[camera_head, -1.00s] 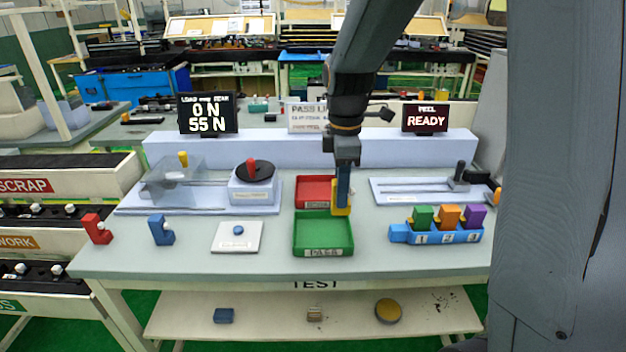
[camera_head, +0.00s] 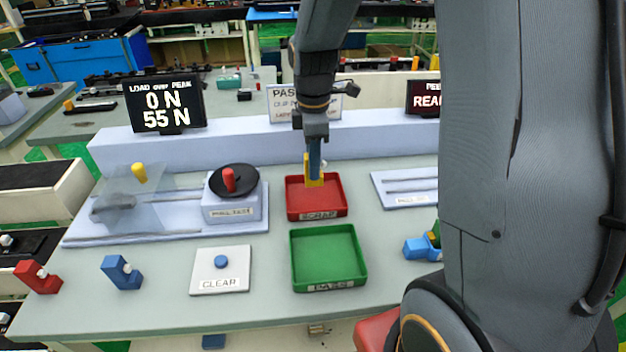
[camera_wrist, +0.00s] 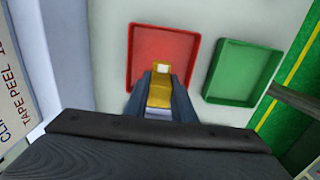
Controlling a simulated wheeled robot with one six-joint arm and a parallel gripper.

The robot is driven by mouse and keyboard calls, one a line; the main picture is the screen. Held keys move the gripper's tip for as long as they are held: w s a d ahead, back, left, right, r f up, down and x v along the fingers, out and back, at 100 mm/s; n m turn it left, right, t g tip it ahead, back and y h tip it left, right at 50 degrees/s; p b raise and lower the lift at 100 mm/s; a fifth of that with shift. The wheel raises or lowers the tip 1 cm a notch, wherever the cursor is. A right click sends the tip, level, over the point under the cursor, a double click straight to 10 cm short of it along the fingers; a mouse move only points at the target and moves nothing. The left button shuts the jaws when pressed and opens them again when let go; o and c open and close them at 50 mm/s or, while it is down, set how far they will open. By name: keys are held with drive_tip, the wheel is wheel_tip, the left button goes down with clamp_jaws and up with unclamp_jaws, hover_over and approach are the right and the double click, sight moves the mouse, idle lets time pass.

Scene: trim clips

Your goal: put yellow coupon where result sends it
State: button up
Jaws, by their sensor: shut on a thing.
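My gripper (camera_head: 314,178) is shut on the yellow coupon (camera_head: 311,180) and holds it over the red tray labelled SCRAP (camera_head: 331,212). The wrist view shows the coupon (camera_wrist: 160,93) between my two fingers, with the red tray (camera_wrist: 160,42) just beyond it. The green tray labelled PASS (camera_head: 328,287) is in front of the red one and empty; it also shows in the wrist view (camera_wrist: 241,72). The load display (camera_head: 165,103) reads 0 N and peak 55 N. A white sign (camera_head: 290,104) beginning PASS is partly hidden by my arm.
A white CLEAR pad (camera_head: 221,270) with a blue button, a blue block (camera_head: 122,272) and a red block (camera_head: 38,277) lie at the front left. The pull-test fixture (camera_head: 232,205) stands left of the trays. My arm hides much of the right side.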

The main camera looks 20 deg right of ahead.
drive_tip(key=shift+f+p, duration=0.6)
drive_tip(key=shift+f, duration=2.15)
drive_tip(key=shift+f, duration=0.15)
drive_tip(key=o, duration=1.1)
drive_tip(key=shift+c, duration=0.2)
